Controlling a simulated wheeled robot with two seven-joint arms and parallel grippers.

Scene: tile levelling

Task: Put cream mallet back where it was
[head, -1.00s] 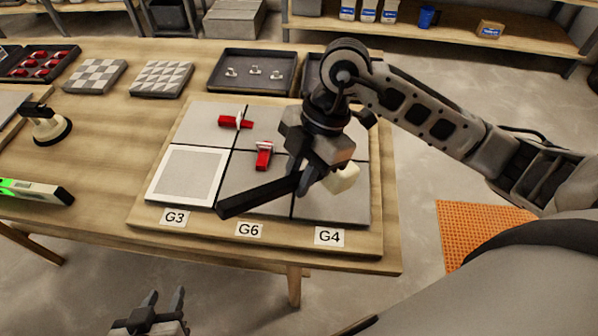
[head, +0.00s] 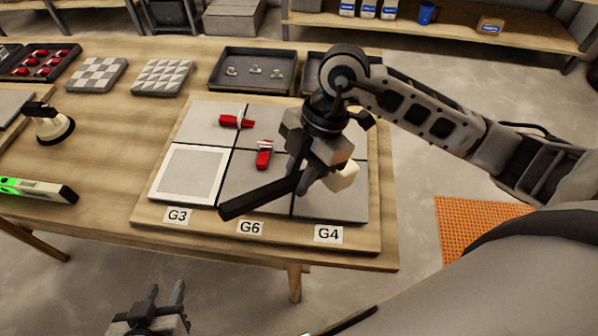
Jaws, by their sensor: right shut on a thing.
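The cream mallet has a cream head (head: 343,177) and a long black handle (head: 262,195). My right gripper (head: 305,180) is shut on the mallet and holds it over the front tiles of the tile board (head: 205,222), above the G6 and G4 labels. The handle points to the lower left and the head is at its right, partly behind the gripper. I cannot tell whether the mallet touches the tiles. My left gripper (head: 165,298) is at the bottom of the view, below the table's front edge, with its two fingers apart and nothing between them.
Two red wedge clips (head: 236,121) (head: 264,155) sit on the tile joints. A spirit level (head: 38,190) and a suction cup tool (head: 50,123) are at the left. Dark trays (head: 252,72) and patterned tiles (head: 161,76) stand at the back. Bare table shows left of the board.

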